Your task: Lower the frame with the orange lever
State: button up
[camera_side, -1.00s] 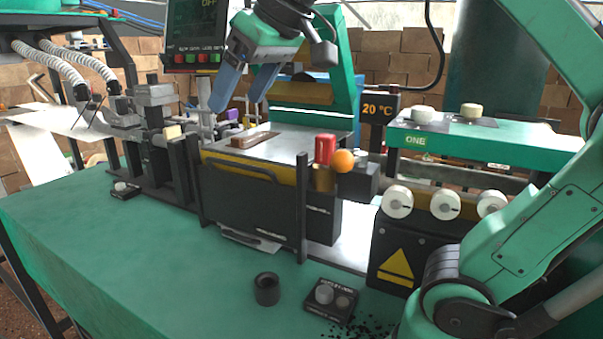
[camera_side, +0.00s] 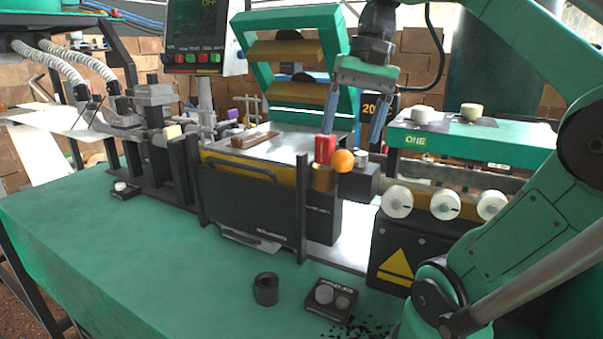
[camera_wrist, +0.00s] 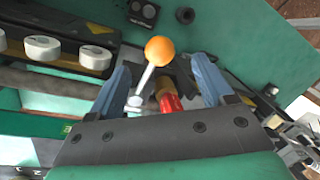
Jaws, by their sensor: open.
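The green frame (camera_side: 290,17) stands raised and tilted above the grey plate, with brown-yellow bars across it. The lever's orange ball knob (camera_side: 344,161) is at the right front corner of the machine, beside a red cylinder (camera_side: 325,149). My gripper (camera_side: 351,138) is open, pointing down, just above and behind the knob in the side view. In the wrist view, the orange knob (camera_wrist: 160,50) on its pale metal stem lies between the two blue fingers of my gripper (camera_wrist: 161,70). The red cylinder (camera_wrist: 168,101) also sits between them. I cannot tell whether a finger touches either.
A brown block (camera_side: 254,139) lies on the grey plate (camera_side: 290,143). White knobs (camera_side: 397,202) line the black panel at the right. A green box marked ONE (camera_side: 480,142) stands behind them.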

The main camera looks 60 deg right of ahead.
aim_at(342, 172)
jog(key=shift+w+a+f, duration=0.1)
jog(key=shift+w+f, duration=0.05)
jog(key=shift+f, duration=0.8)
jog(key=shift+w+a+f, duration=0.1)
jog(key=shift+w+f, duration=0.05)
jog(key=shift+f, duration=0.85)
jog(key=shift+w+a+f, duration=0.1)
jog(key=shift+w+f, duration=0.05)
jog(key=shift+f, duration=0.8)
grip_shut()
